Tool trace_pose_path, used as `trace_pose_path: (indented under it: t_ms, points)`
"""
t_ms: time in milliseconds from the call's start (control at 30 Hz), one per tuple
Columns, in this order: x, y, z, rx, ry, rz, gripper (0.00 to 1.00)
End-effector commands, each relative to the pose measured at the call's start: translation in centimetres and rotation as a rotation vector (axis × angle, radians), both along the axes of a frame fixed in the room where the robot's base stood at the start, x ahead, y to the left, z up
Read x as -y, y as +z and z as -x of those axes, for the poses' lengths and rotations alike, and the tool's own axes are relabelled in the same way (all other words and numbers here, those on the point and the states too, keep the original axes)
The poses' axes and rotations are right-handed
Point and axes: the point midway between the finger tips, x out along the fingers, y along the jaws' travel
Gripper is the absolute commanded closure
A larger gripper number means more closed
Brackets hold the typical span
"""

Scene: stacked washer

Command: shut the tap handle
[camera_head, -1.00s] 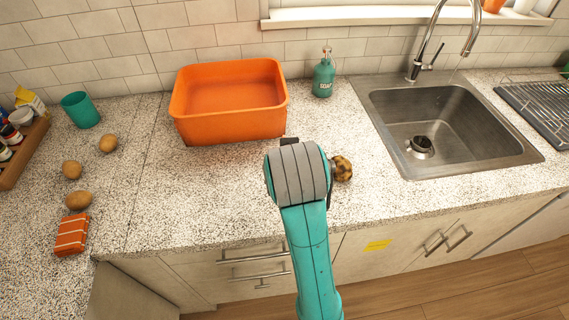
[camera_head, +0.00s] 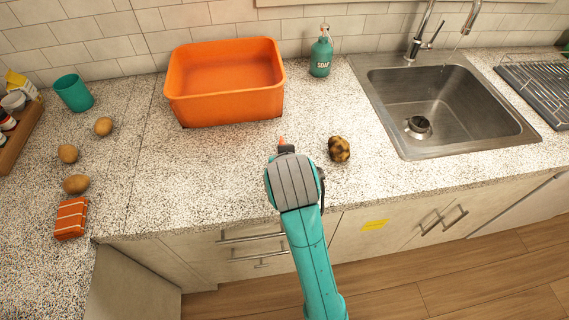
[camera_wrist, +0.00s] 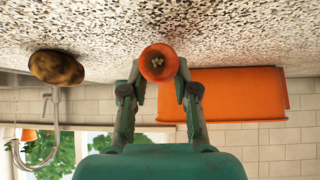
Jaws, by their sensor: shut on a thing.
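The tap (camera_head: 416,45) stands behind the sink, with its lever handle (camera_head: 434,34) tilted up to the right. A faint thin line hangs below the spout; I cannot tell if water runs. The tap also shows upside down at the left of the wrist view (camera_wrist: 57,120). My gripper (camera_head: 283,150) is over the front of the counter, well left of the tap and apart from it.
A brown mottled potato (camera_head: 339,149) lies right of my gripper. An orange tub (camera_head: 225,108) and a soap bottle (camera_head: 321,56) stand behind. The sink (camera_head: 480,125) is at right, beside a drying rack (camera_head: 540,85). Bare counter lies between potato and sink.

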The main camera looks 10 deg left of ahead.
Motion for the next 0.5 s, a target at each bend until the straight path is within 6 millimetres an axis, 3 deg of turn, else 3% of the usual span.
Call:
trace_pose_path:
  t_ms: [133, 500]
  points:
    - [0.0, -1.6, 0.0, 0.0, 0.001, 0.001, 1.0]
    - [0.0, -2.0, 0.0, 0.0, 0.0, 0.0, 1.0]
